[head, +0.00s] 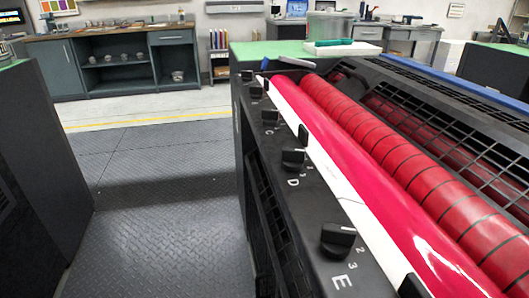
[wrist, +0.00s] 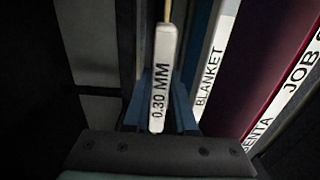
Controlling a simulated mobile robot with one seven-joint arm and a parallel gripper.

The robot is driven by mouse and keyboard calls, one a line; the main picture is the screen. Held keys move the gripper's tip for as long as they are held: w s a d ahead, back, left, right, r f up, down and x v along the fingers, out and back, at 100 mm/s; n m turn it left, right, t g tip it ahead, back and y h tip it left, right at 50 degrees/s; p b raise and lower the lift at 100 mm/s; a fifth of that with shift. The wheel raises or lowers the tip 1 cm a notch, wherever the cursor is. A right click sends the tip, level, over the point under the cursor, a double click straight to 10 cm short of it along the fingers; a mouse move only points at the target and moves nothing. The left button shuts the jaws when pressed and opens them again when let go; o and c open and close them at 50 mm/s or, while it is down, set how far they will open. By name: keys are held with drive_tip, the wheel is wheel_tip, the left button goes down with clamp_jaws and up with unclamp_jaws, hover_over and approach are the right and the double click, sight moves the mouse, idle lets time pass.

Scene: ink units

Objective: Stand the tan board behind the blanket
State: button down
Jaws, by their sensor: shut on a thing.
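In the wrist view my gripper (wrist: 161,108) has its bluish fingers on either side of a thin board with a white edge label (wrist: 163,75) reading "0.30 MM". A thin tan edge (wrist: 168,10) shows above that label, so this looks like the tan board, seen nearly edge-on and upright. To its right is a white divider tab (wrist: 211,70) reading "BLANKET", apart from the held board. The faces and lower parts of the board are hidden. My gripper does not show in the head view.
Right of the blanket tab are a dark magenta panel (wrist: 255,60) and white tabs partly reading "ENTA" and "JOB". Dark panels stand at left. The head view shows a press with red rollers (head: 400,165), open floor (head: 160,210) and a small rack (head: 219,45) at the back.

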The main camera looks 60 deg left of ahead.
drive_tip(key=shift+f, duration=0.2)
drive_tip(key=c, duration=0.6)
unclamp_jaws()
drive_tip(key=shift+c, duration=0.2)
wheel_tip(320, 180, up, 13)
drive_tip(key=p, duration=0.5)
drive_tip(key=shift+p, duration=0.35)
drive_tip(key=shift+r, duration=0.1)
wheel_tip(320, 180, up, 5)
drive_tip(key=p, duration=0.6)
